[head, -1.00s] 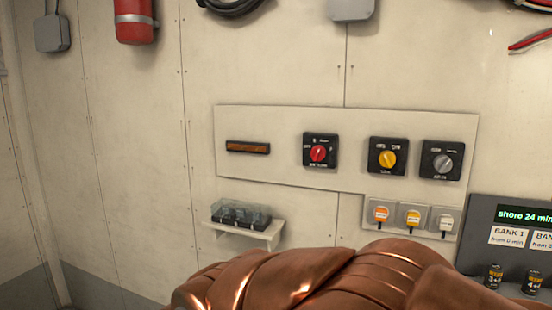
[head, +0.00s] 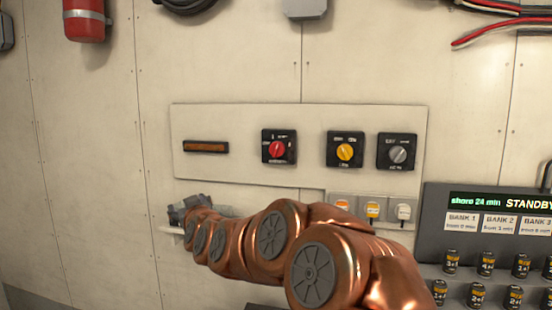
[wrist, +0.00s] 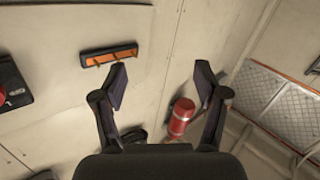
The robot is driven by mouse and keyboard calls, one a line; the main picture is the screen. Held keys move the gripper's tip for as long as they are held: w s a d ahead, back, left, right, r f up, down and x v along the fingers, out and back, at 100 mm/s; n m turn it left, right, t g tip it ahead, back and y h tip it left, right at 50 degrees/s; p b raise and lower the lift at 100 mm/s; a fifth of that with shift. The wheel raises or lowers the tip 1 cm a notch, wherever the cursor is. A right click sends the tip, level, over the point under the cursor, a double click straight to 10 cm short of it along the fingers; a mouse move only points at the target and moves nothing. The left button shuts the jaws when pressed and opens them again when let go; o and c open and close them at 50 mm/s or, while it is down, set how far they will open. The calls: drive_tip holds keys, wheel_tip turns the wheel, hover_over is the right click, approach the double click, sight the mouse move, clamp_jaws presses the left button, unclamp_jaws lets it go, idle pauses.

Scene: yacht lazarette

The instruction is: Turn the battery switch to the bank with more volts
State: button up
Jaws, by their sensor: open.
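A black battery switch with a red knob (head: 277,149) is on the pale wall panel (head: 220,168); its small markings are unreadable. Part of it shows at the left edge of the wrist view (wrist: 12,82). A dark bar with an amber window (head: 205,147) is left of it and shows no readable figures; the wrist view shows it too (wrist: 108,54). My gripper (wrist: 160,82) is open and empty, its fingers apart in front of the wall. In the head view its end is below the amber bar, partly hidden by my arm.
A yellow-knob switch (head: 345,150) and a grey-knob switch (head: 397,153) sit right of the red one. Capped sockets (head: 372,210) are below. A console (head: 436,222) reads "shore 24 min STANDBY". A red extinguisher (head: 84,20) hangs at upper left.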

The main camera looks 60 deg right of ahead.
drive_tip(key=s+d+r+m+g+h, duration=0.1)
drive_tip(key=s+d+r+h, duration=0.15)
drive_tip(key=d, duration=0.25)
drive_tip(key=s+d+r+m+h, duration=0.2)
drive_tip(key=d+h, duration=0.1)
drive_tip(key=d, duration=0.3)
drive_tip(key=m+g+h+b, duration=0.1)
drive_tip(key=m+g+h, duration=0.3)
drive_tip(key=h, duration=0.2)
approach(276, 152)
drive_tip(key=d, duration=0.2)
drive_tip(key=shift+w+a+r+p+x, duration=0.1)
drive_tip(key=shift+p+x, duration=0.2)
drive_tip(key=shift+x, duration=1.05)
drive_tip(key=shift+w+a+r+p+x, duration=0.15)
drive_tip(key=shift+p+x, duration=0.2)
drive_tip(key=shift+x, duration=1)
drive_tip(key=shift+w+a+r+p+x, duration=0.1)
drive_tip(key=shift+p+x, duration=0.2)
drive_tip(key=shift+x, duration=1.05)
drive_tip(key=shift+c, duration=0.3)
drive_tip(key=c, duration=1.1)
